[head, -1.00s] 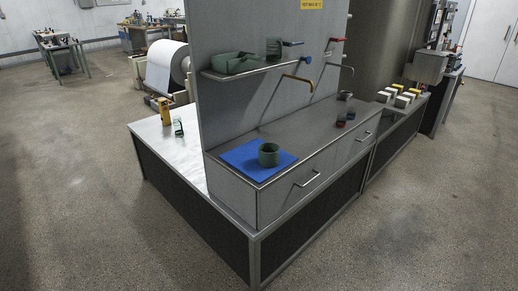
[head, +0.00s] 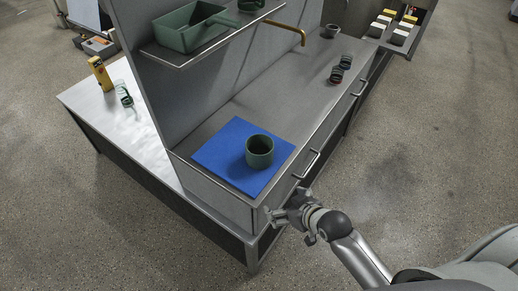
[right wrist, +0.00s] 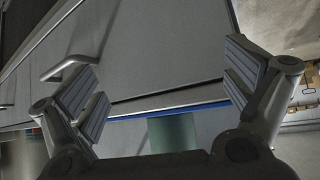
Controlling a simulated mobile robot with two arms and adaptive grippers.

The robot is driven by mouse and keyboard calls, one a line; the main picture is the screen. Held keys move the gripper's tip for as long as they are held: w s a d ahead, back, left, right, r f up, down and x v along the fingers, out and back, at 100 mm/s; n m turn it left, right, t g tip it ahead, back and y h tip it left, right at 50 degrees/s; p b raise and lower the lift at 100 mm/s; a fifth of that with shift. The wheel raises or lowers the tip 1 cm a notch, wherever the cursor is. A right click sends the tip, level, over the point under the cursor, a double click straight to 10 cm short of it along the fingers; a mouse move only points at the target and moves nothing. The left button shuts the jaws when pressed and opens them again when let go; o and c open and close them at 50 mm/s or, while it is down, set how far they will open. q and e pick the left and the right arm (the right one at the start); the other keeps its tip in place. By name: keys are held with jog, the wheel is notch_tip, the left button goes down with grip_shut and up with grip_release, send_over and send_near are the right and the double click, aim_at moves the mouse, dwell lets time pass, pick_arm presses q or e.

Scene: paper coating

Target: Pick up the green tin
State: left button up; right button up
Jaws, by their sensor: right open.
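The green tin (head: 260,152) is a round, open-topped cup standing upright on a blue mat (head: 222,150) at the near end of the grey counter. Part of the tin (right wrist: 172,133) also shows in the right wrist view, low between my fingers and past the blue mat edge. My right gripper (head: 284,206) is open and empty, just off the counter's front edge, in front of and to the right of the tin. It does not touch the tin. In the right wrist view its two padded fingers (right wrist: 165,85) stand wide apart. My left gripper is not in view.
Drawer handles (head: 308,164) stick out of the counter front near my right gripper. A shelf with a green tray (head: 192,32) hangs above the counter's back. Dark jars (head: 337,74) stand farther along. The counter between the mat and the jars is clear.

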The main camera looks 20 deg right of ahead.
aim_at(270, 157)
jog(key=w+r+t+y, duration=0.2)
jog(key=w+r+t, duration=0.3)
jog(key=r, duration=0.5)
jog(key=shift+n+g, duration=0.3)
jog(key=shift+g, duration=0.1)
jog(key=w, duration=0.2)
jog(key=w+f, duration=0.1)
jog(key=w, duration=0.3)
jog(key=shift+w+a+f+p, duration=0.1)
jog(key=shift+a+f+p, duration=0.05)
jog(key=shift+a+p, duration=0.25)
jog(key=shift+a+p+x, duration=0.15)
jog(key=shift+p+x, duration=0.1)
jog(key=shift+x, duration=1.05)
jog(key=shift+a+p+x, duration=0.2)
jog(key=shift+x, duration=1.1)
jog(key=shift+w+f, duration=0.15)
jog(key=shift+f, duration=0.05)
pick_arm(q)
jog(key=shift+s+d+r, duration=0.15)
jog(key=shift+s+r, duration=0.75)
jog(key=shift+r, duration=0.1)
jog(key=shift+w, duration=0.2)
pick_arm(e)
jog(key=c, duration=1.1)
